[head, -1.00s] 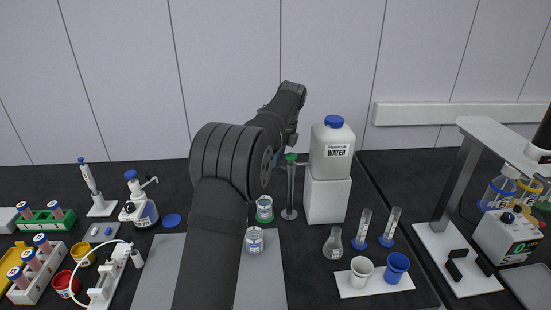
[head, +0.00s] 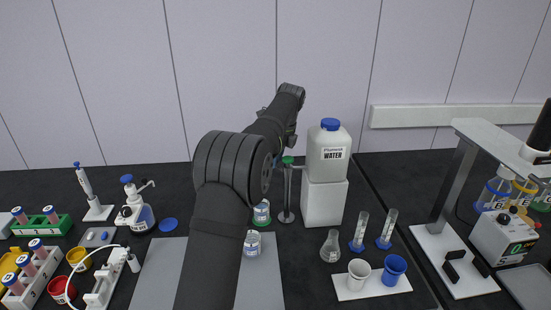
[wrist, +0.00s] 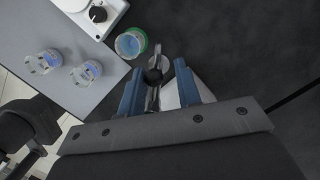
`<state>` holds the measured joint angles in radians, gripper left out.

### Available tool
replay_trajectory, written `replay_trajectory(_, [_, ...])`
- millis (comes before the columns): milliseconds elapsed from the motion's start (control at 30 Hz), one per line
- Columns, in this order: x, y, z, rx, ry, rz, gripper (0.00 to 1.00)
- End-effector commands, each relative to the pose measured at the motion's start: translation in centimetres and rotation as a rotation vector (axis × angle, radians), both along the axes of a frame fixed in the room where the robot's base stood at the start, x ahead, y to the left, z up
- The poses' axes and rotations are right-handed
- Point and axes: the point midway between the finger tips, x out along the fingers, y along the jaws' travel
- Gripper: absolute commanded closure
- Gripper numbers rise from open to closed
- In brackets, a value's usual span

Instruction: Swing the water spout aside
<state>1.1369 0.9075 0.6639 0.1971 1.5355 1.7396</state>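The water spout is a thin metal post (head: 287,203) with a green top, standing just left of the white water container (head: 328,150) on its white block. In the wrist view, a narrow grey spout part with a dark round cap (wrist: 153,76) lies between the two blue fingers of my gripper (wrist: 157,88). The fingers are apart, with a visible gap on each side of the spout. In the head view my arm hides most of the gripper, which is beside the top of the post.
A green-ringed jar (head: 261,213) stands left of the post, and another jar (head: 252,243) is on the grey mat (head: 262,285). A flask (head: 331,246) and cylinders stand to the right.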

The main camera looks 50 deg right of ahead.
Motion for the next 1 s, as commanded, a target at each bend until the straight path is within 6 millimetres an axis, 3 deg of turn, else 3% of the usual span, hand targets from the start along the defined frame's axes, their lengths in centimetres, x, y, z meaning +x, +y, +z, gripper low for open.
replay_trajectory(667, [-0.2,0.3,0.1,0.000,0.000,0.000,0.69])
replay_trajectory(1000, [-0.1,0.2,3.6,-0.002,-0.001,0.001,0.69])
